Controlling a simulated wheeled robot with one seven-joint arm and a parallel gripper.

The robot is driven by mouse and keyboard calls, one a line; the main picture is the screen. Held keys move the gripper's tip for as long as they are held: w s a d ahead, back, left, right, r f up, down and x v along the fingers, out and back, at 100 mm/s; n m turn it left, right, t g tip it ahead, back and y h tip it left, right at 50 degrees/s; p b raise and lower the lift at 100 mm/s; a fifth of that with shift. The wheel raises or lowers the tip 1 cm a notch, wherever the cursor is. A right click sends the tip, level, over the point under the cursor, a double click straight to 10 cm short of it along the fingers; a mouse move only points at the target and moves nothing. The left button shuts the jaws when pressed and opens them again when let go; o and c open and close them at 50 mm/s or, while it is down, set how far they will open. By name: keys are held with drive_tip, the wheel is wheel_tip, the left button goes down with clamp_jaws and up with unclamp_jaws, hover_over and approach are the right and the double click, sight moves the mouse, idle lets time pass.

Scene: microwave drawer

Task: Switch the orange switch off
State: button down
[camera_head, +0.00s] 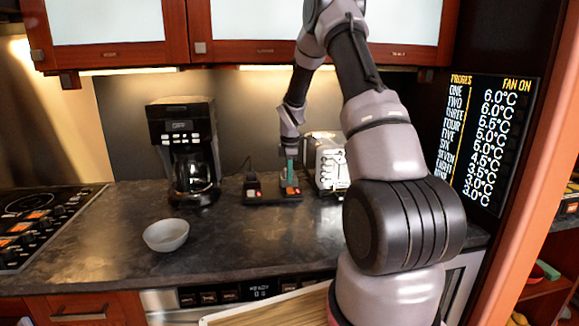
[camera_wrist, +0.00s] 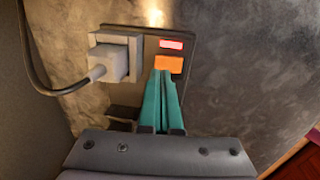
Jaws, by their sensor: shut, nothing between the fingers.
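The orange switch (camera_wrist: 169,64) sits on a dark socket panel (camera_wrist: 199,62) in the wrist view, just below a small red part (camera_wrist: 171,44). My gripper (camera_wrist: 161,77) has teal fingers that are shut with nothing between them. Its tips reach the lower edge of the orange switch; I cannot tell whether they touch it. In the head view my gripper (camera_head: 290,171) points down at the back of the counter, over the dark socket strip (camera_head: 275,199). The switch is too small to make out clearly there.
A white plug (camera_wrist: 109,60) with a dark cord sits left of the switch. A coffee maker (camera_head: 184,145) stands left of my gripper and a toaster (camera_head: 325,160) close on its right. A grey bowl (camera_head: 166,235) is at the front left. The front counter is mostly clear.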

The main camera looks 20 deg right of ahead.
sight(290, 190)
drive_tip(key=shift+w+f, duration=0.15)
drive_tip(key=shift+f, duration=1.2)
drive_tip(key=shift+w+d+f, duration=0.15)
drive_tip(key=shift+w+f, duration=0.05)
drive_tip(key=shift+f, duration=0.3)
drive_tip(key=shift+s+f, duration=0.1)
drive_tip(key=shift+s, duration=0.15)
drive_tip(key=shift+s+a, duration=0.2)
drive_tip(key=shift+s, duration=0.35)
wheel_tip(290, 190, up, 11)
